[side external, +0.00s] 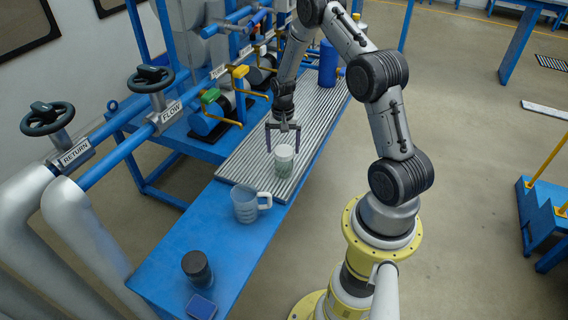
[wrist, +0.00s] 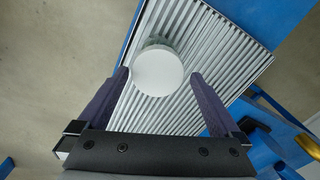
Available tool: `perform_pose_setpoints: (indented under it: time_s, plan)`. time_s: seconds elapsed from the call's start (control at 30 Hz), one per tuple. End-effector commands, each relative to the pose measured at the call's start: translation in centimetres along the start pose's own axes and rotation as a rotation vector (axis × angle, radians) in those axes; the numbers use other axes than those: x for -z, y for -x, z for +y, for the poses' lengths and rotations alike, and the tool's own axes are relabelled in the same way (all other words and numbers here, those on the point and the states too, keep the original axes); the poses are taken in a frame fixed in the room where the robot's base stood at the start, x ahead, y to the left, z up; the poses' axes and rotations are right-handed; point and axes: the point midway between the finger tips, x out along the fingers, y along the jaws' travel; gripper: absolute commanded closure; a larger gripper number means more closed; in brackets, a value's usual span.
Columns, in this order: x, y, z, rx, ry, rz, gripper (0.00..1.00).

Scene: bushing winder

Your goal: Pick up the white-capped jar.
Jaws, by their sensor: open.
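The white-capped jar (side external: 284,162) stands upright on the ribbed grey mat (side external: 237,164) on the blue bench. Its body looks clear with greenish contents. In the wrist view its round white cap (wrist: 158,70) shows from above, just beyond and between the fingertips. My gripper (side external: 283,143) is open and empty, pointing down above the jar, with its fingers spread wider than the cap. In the wrist view the two dark fingers of my gripper (wrist: 159,80) lie left and right of the cap. I cannot tell the exact height gap.
A clear handled jug (side external: 245,205) stands on the bench in front of the mat. A dark-lidded jar (side external: 197,268) and a small blue flat item (side external: 201,306) are nearer. A blue cylinder (side external: 327,64) stands at the far end. Pipes and valves line the left side.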

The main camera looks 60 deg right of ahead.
Motion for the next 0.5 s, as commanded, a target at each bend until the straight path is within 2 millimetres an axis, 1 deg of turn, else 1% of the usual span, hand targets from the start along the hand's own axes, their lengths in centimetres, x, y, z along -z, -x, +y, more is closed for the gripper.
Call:
perform_pose_setpoints:
  time_s: [0.03, 0.17, 0.23, 0.4, 0.5]
  plan:
    - [0.0, -0.5, 0.0, -0.001, 0.000, -0.001, 0.00]
    - [0.0, -1.1, 0.0, 0.000, 0.000, 0.001, 0.00]
    - [-0.1, -1.8, 0.1, -0.001, 0.000, -0.002, 0.00]
    - [-0.3, -4.3, 0.4, -0.001, 0.000, -0.002, 0.00]
    - [-0.3, -5.5, 0.3, 0.000, 0.000, 0.000, 0.00]
